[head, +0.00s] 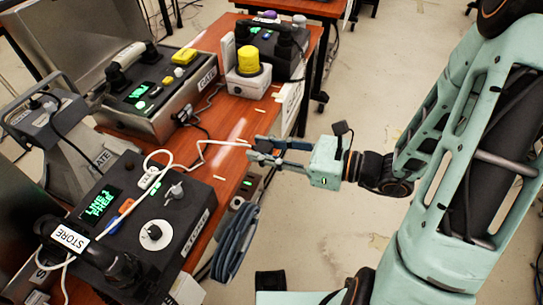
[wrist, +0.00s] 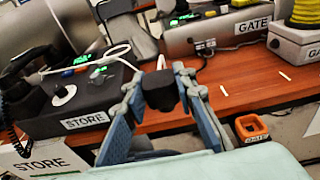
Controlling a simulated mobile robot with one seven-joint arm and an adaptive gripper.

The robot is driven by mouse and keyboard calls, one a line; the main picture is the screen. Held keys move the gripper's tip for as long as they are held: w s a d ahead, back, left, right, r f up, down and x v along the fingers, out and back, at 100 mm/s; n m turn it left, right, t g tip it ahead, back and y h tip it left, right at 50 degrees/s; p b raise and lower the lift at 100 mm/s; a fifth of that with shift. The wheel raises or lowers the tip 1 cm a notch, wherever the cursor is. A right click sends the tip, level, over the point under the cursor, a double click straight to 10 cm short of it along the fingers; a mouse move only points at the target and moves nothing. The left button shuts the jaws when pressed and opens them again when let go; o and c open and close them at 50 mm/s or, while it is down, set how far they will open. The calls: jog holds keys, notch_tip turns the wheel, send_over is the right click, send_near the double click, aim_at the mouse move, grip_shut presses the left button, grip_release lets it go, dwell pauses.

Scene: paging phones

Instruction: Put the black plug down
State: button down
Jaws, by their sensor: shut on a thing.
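The black plug (wrist: 160,90) is held between the fingertips of my gripper (wrist: 165,78), in the middle of the wrist view. In the head view my gripper (head: 254,148) reaches left over the right edge of the red-brown table (head: 205,150); the plug is too small there to make out clearly. A white cable (head: 205,143) runs from the fingertips leftward to the black STORE phone (head: 150,215). The plug appears raised above the table; I cannot tell its exact height.
The GATE phone (head: 150,95) stands farther back. A grey box with a yellow knob (head: 249,62) stands at the back right. An orange-rimmed socket (wrist: 252,128) sits at the table's front edge. A blue-grey coil (head: 235,243) hangs below.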

jog(key=w+f+b, duration=0.1)
jog(key=w+f, duration=0.2)
jog(key=w, duration=0.1)
jog(key=w+f+b, duration=0.2)
jog(key=w+f, duration=0.1)
jog(key=w, duration=0.1)
jog(key=w+d+f+b, duration=0.1)
jog(key=w+f+b, duration=0.1)
jog(key=w, duration=0.3)
jog(key=shift+d+f, duration=0.1)
jog(key=shift+f, duration=0.45)
jog(key=shift+w+f, duration=0.2)
jog(key=shift+w+f+b, duration=0.2)
jog(key=shift+f+b, duration=0.5)
jog(key=shift+f, duration=1.05)
jog(key=shift+f, duration=0.25)
jog(key=c, duration=1.6)
grip_release()
